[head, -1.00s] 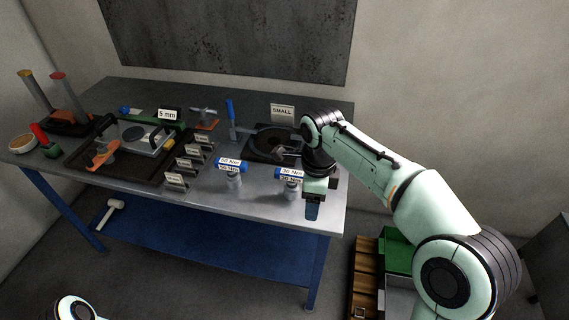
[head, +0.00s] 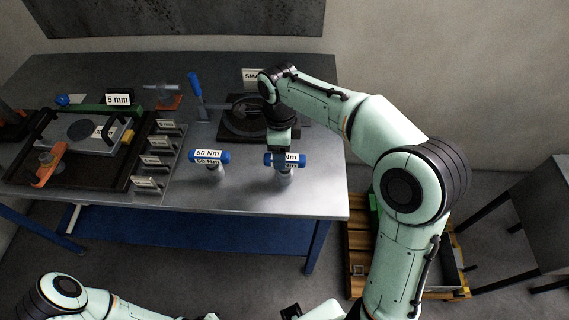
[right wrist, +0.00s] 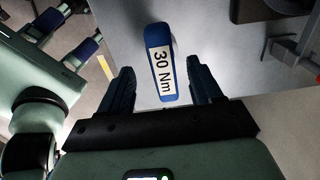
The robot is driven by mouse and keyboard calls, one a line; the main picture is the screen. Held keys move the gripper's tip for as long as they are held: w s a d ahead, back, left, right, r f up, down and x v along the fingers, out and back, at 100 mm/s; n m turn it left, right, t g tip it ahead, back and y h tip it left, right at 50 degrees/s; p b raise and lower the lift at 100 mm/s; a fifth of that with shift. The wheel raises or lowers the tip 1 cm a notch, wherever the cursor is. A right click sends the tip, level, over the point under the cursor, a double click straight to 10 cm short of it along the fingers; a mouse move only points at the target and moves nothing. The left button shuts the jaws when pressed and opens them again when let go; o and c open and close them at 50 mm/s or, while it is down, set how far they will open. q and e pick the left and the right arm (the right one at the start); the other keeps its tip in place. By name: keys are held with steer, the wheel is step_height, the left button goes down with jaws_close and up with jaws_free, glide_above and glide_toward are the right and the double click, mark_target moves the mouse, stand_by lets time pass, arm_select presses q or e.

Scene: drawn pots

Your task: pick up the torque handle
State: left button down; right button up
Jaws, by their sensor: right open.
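Two blue torque handles stand on the front part of the table. One is marked 50 Nm (head: 209,157); the other, partly hidden behind my gripper, is at its right (head: 297,160) and reads 30 Nm (right wrist: 160,64) in the right wrist view. My right gripper (head: 282,150) is open above and around the 30 Nm handle in the head view. In the right wrist view its two dark fingers (right wrist: 162,80) lie on either side of the handle, with gaps showing. My left arm shows at the bottom left; its gripper is not visible.
A round dark fixture (head: 247,118) with a sign sits behind the 30 Nm handle. A dark tray (head: 22,165) with a grey plate and an orange clamp fills the left. Several labelled card holders (head: 158,161) stand beside it. The table right of the handle is bare.

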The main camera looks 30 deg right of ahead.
mark_target(284, 178)
steer(key=shift+w+f, duration=0.1)
steer(key=shift+f, duration=0.6)
steer(key=f, duration=0.3)
steer(key=d+f, duration=0.1)
steer(key=shift+s+f, duration=0.15)
steer(key=shift+s, duration=0.1)
steer(key=shift+f, duration=0.4)
steer(key=shift+r, duration=0.1)
jaws_close()
